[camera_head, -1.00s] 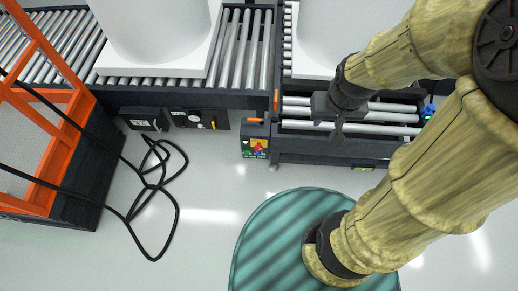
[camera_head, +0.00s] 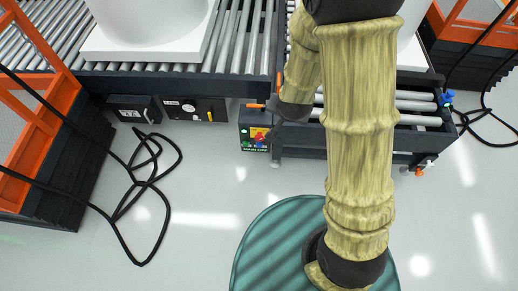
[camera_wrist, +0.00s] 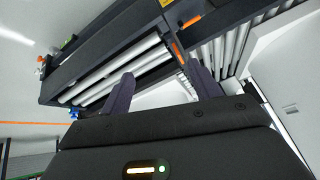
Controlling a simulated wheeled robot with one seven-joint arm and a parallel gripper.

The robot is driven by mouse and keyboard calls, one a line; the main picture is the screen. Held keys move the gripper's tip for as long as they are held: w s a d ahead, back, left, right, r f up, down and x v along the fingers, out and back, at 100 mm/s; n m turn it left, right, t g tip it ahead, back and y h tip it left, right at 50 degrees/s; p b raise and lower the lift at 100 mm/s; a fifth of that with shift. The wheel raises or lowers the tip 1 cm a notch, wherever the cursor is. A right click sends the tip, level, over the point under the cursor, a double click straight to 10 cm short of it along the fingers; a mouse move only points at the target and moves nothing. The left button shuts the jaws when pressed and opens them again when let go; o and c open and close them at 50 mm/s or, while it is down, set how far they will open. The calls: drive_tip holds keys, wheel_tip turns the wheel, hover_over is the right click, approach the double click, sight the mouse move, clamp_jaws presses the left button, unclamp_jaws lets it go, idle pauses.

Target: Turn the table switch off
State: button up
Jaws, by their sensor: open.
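A small control box (camera_head: 256,137) with a yellow panel, a red knob and a green light sits on the front of the conveyor table, at the middle of the head view. My gripper (camera_head: 276,140) is just right of this box and seems to overlap its right edge in the picture; I cannot tell whether it touches. My gripper's two dark fingers are apart and empty in the wrist view (camera_wrist: 161,85). The switch position is too small to tell. In the wrist view I cannot make out the box face.
Roller conveyors (camera_head: 240,45) run along the back with a white tank (camera_head: 150,30) on a white base. A blue knob (camera_head: 447,97) is at the table's right end. Black cables (camera_head: 150,180) lie on the floor at left. An orange-framed cage (camera_head: 35,130) stands at left.

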drive_tip(key=a+f+t+b, duration=0.3)
drive_tip(key=f+b, duration=0.7)
drive_tip(key=f, duration=0.4)
drive_tip(key=s+a+f+t+b, duration=0.1)
drive_tip(key=a+f+t+b, duration=0.2)
drive_tip(key=f+b, duration=0.7)
drive_tip(key=s+a+f+t+b, duration=0.1)
drive_tip(key=a+f+t+b, duration=0.2)
drive_tip(key=f+b, duration=0.7)
wheel_tip(320, 180, down, 9)
drive_tip(key=t, duration=0.2)
drive_tip(key=shift+s+n+t+h+b, duration=0.2)
drive_tip(key=shift+n+t+h+b, duration=0.1)
drive_tip(key=shift+n+h+b, duration=0.1)
drive_tip(key=shift+w+a, duration=0.1)
